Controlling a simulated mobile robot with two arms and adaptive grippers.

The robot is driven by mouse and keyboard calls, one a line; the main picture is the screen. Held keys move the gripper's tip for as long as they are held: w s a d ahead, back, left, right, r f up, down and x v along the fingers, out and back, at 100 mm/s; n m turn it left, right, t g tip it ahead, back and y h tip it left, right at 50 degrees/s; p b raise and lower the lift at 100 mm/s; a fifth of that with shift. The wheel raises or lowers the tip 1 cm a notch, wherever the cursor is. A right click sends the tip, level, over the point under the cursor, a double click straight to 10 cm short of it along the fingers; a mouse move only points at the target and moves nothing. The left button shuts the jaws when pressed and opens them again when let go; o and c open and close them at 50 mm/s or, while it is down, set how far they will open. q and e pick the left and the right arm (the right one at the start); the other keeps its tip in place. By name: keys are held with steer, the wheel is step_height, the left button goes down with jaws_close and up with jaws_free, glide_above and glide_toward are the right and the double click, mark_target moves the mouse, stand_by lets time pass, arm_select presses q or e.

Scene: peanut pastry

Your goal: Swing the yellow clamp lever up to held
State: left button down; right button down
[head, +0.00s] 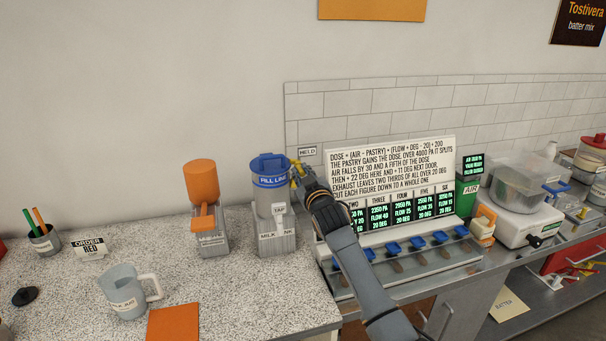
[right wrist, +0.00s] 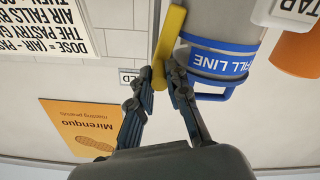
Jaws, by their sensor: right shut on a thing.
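The yellow clamp lever (head: 297,166) stands at the right side of the milk tank (head: 270,200), a grey vessel with a blue lid and a blue FILL LINE band. In the right wrist view, which is upside down, the lever (right wrist: 170,35) is a long yellow bar. My right gripper (head: 299,179) is at the lever; in the wrist view its fingertips (right wrist: 163,76) are shut around one end of it. A small HELD label (head: 308,151) is on the wall just above the lever. My left gripper is not in view.
A white rule board (head: 390,155) and a row of blue-handled taps (head: 420,243) are to the right of the tank. An orange dispenser (head: 200,180) stands to its left. A grey jug (head: 122,292) and an orange card (head: 173,323) lie on the speckled counter in front.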

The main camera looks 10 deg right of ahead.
steer(key=c, duration=1.3)
jaws_free()
steer(key=s, duration=1.2)
steer(key=shift+d, duration=0.15)
